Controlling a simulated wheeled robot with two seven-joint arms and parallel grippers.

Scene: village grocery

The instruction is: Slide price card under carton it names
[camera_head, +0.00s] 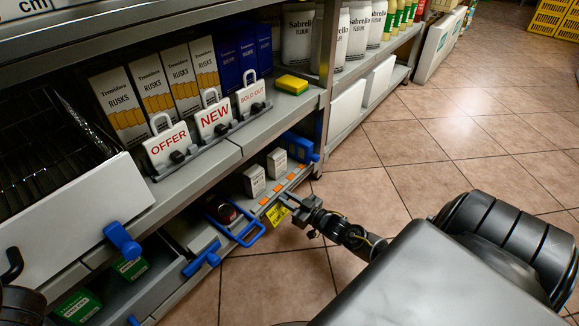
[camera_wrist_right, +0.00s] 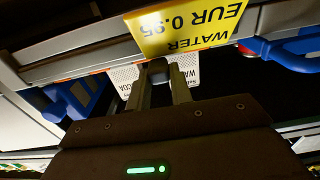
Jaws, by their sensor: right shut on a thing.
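The yellow price card (camera_head: 277,214) is in my right gripper (camera_head: 297,207), in front of the low shelf's edge. In the right wrist view the card (camera_wrist_right: 185,28) appears upside down and reads WATER, EUR 0.95. My right gripper's fingers (camera_wrist_right: 166,80) are shut on it. Two small white cartons stand on the low shelf, a left one (camera_head: 254,181) and a right one (camera_head: 277,163). Their print is too small to read in the head view. In the right wrist view one carton (camera_wrist_right: 125,76) shows lettering ending in COA. My left gripper is not in view.
The low shelf edge has orange strips (camera_head: 276,195). A blue handle frame (camera_head: 245,228) and a dark red round item (camera_head: 226,213) are left of the cartons. Above, an upper shelf holds rusks boxes (camera_head: 120,105) and OFFER, NEW, SOLD OUT signs (camera_head: 170,147). Tiled floor (camera_head: 400,150) is clear at right.

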